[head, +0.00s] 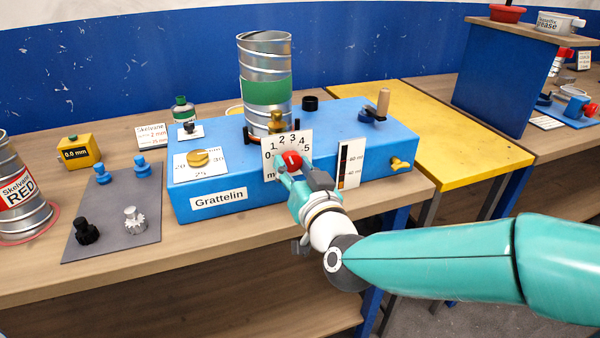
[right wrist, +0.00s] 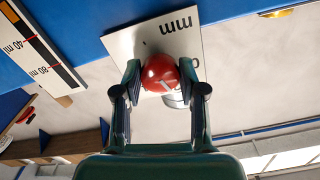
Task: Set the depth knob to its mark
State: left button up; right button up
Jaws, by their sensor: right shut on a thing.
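The red depth knob (head: 291,160) sits on a white dial plate (head: 305,143) numbered 0 to 5 on the front of the blue Grattelin machine (head: 240,200). A pale line shows on the knob, but its exact setting is too small to tell. My right gripper (head: 292,172) is shut on the red knob from the front. In the right wrist view, the two fingers press on both sides of the red knob (right wrist: 160,73), and the plate (right wrist: 150,38) behind appears upside down with "mm" readable. Any target mark on the dial is not clear. My left gripper is not in view.
A striped scale card (head: 350,163) is right of the dial, with a yellow wing knob (head: 400,164) beyond. A brass knob (head: 198,158) is to the left. A metal duct (head: 265,65) stands on top. A grey mat (head: 115,210) holds several small parts.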

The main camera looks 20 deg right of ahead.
jog(key=shift+f+m, duration=0.15)
jog(key=shift+m, duration=0.15)
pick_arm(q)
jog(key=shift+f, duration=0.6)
pick_arm(e)
jog(key=shift+r, duration=0.2)
jog(key=o, duration=1.1)
jog(key=shift+o, duration=0.2)
jog(key=s, duration=0.7)
jog(key=shift+s+d, duration=0.15)
jog(key=shift+s, duration=0.1)
jog(key=shift+f, duration=0.1)
